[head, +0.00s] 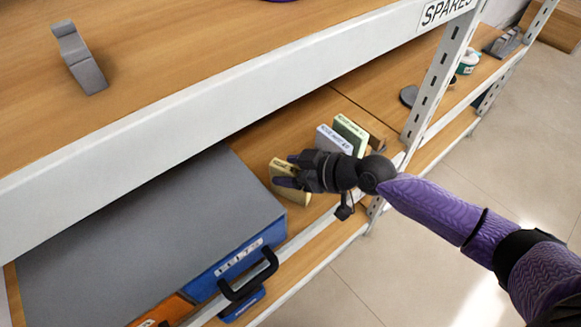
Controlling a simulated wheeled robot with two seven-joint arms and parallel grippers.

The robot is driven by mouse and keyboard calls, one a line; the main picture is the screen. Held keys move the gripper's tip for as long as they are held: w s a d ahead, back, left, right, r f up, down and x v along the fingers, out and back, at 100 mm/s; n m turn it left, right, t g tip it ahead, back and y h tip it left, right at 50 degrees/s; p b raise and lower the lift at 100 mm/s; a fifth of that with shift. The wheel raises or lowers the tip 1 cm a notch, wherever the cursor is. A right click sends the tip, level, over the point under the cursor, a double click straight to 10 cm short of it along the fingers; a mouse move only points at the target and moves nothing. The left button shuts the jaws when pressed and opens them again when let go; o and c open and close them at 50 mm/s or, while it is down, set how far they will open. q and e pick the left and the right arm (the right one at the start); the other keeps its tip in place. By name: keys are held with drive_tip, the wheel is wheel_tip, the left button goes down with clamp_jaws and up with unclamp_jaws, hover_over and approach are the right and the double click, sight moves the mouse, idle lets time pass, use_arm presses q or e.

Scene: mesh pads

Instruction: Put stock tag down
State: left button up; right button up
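My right gripper (289,171) reaches in from the right over the lower shelf, its purple-tipped fingers spaced apart. They overlap a yellowish pack (300,197) standing on the shelf; whether they grip it or are only in front of it cannot be told. A white-fronted pack (333,141) and a green pack (351,131), both with printed labels, stand just beyond the gripper. I cannot make out which thing is the stock tag; it may be hidden by the gripper. My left gripper is not in view.
A grey-topped blue case (150,235) with a black handle (250,275) fills the shelf at left. The upper shelf edge (200,108) overhangs close by. A perforated upright (438,85) stands at right.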

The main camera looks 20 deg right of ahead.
drive_tip(key=shift+s+d+r, duration=0.1)
drive_tip(key=shift+r, duration=0.2)
drive_tip(key=p+v, duration=0.2)
drive_tip(key=v, duration=0.9)
drive_tip(key=s+d+f+m+h, duration=0.25)
drive_tip(key=d+f, duration=0.25)
drive_tip(key=f, duration=0.4)
drive_tip(key=s+d+f+m+h, duration=0.2)
drive_tip(key=s+d+f+h, duration=0.15)
drive_tip(key=d+f, duration=0.4)
drive_tip(key=s+f+m+g+h, duration=0.1)
drive_tip(key=s+f+g+h, duration=0.15)
drive_tip(key=s+f, duration=0.65)
drive_tip(key=s+a+f+g, duration=0.3)
drive_tip(key=s, duration=0.7)
drive_tip(key=s+a+f+g, duration=0.3)
drive_tip(key=s+a, duration=0.1)
drive_tip(key=s, duration=0.6)
drive_tip(key=s+a+f+g, duration=0.3)
drive_tip(key=s+f, duration=0.1)
drive_tip(key=s, duration=0.6)
drive_tip(key=shift+s+a+h, duration=0.2)
drive_tip(key=shift+a+h, duration=0.15)
